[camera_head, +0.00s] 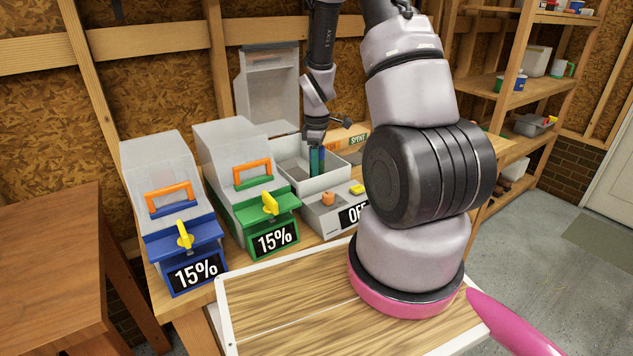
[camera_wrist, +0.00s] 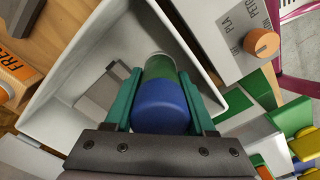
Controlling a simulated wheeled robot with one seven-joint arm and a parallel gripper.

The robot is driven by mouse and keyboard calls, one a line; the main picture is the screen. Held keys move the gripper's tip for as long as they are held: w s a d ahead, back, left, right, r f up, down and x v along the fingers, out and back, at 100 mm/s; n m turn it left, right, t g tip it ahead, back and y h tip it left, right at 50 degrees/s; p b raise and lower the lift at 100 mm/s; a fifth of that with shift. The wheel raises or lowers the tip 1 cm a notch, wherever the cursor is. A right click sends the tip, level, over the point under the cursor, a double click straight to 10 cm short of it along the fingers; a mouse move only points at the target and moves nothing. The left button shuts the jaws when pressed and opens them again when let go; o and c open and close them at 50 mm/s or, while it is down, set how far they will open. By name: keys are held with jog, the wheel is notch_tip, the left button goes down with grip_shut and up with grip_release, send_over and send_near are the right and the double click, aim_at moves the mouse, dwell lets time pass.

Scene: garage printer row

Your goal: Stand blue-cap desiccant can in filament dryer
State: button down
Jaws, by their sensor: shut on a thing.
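The blue-cap desiccant can (camera_wrist: 162,108) has a blue cap and a green body with a pale far end. My gripper (camera_wrist: 160,85) is shut on it, with teal fingers on both sides. In the head view my gripper (camera_head: 317,160) points down into the open pale filament dryer (camera_head: 335,182), and the can is mostly hidden there. In the wrist view the dryer's white walls (camera_wrist: 205,50) surround the can. I cannot tell whether the can's base touches the dryer floor. The dryer's grey lid (camera_head: 268,88) stands raised at the back.
The dryer front has an orange knob (camera_head: 328,198), a yellow part (camera_head: 357,189) and an OFF display. A green-fronted dryer (camera_head: 265,208) and a blue-fronted dryer (camera_head: 185,240), both reading 15%, stand closed to its left.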

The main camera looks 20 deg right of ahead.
jog(key=shift+f, duration=2.35)
jog(key=shift+f, duration=0.1)
jog(key=c, duration=0.5)
grip_release()
notch_tip(320, 180, up, 13)
jog(key=shift+f, duration=0.1)
jog(key=s+a+r+m+t, duration=0.2)
jog(key=s+r+m, duration=0.3)
jog(key=r, duration=0.4)
jog(key=s+a+r+m+t+y, duration=0.1)
jog(key=s+a+r+m+t, duration=0.1)
jog(key=s+r+m, duration=0.3)
jog(key=s+a+r+m+t+y, duration=0.1)
jog(key=s+a+r+m+t, duration=0.2)
jog(key=s+r, duration=0.7)
jog(key=shift+a+r+m, duration=0.2)
jog(key=shift+r+m, duration=0.4)
jog(key=shift+r, duration=0.6)
jog(key=shift+a+r+m, duration=0.2)
jog(key=shift+r+m, duration=0.4)
jog(key=shift+r, duration=0.55)
